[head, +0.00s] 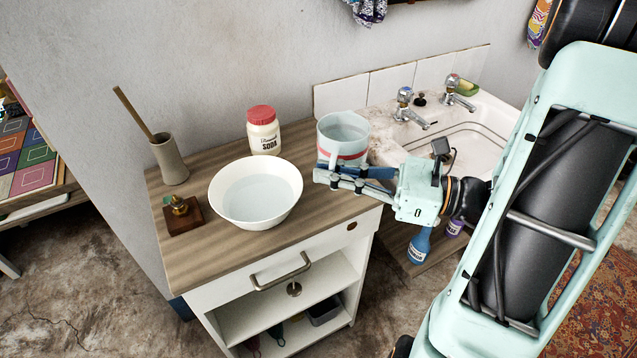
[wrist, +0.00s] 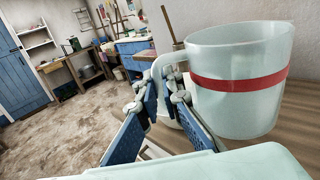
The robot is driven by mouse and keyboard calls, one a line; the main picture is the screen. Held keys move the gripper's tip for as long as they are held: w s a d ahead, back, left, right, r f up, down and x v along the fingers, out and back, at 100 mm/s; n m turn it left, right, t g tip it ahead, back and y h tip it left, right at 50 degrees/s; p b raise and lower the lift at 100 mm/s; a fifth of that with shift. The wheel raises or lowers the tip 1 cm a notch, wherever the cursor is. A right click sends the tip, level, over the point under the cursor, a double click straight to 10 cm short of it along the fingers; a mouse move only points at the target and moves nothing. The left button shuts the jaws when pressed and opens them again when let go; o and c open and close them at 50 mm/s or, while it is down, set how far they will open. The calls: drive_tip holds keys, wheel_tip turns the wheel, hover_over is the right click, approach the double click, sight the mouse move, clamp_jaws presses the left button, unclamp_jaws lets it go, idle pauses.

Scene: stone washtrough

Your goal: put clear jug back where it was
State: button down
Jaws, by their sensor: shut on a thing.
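The clear jug (head: 343,136), a pale see-through jug with a red band, is upright over the right end of the wooden cabinet top, beside the washtrough. In the wrist view, the jug (wrist: 238,100) fills the right side, with its handle towards me. My gripper (head: 326,177) reaches in from the right, and its blue-padded fingers are shut on the jug's handle. The fingers also show in the wrist view (wrist: 161,98). They hide the lower part of the jug in the head view, so I cannot tell whether its base touches the wood.
A white bowl (head: 255,194) stands left of the jug. A red-lidded soda jar (head: 263,131) stands behind. A brush holder (head: 169,160) and a small brass piece on a wooden block (head: 183,214) are at the left. The stone washtrough (head: 470,140) with taps is at the right.

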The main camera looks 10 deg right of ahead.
sight(301, 181)
drive_tip(key=w+f, duration=0.3)
drive_tip(key=w, duration=0.1)
drive_tip(key=w+f+b, duration=0.1)
drive_tip(key=w+f, duration=0.2)
drive_tip(key=shift+w+a+f+b, duration=0.2)
drive_tip(key=shift+w+f+b, duration=0.1)
drive_tip(key=shift+w+f, duration=0.3)
drive_tip(key=shift+f, duration=0.05)
drive_tip(key=shift+w+f+b, duration=0.15)
drive_tip(key=shift+f+b, duration=0.3)
drive_tip(key=shift+f, duration=1.2)
drive_tip(key=shift+f, duration=0.15)
drive_tip(key=c, duration=2.1)
unclamp_jaws()
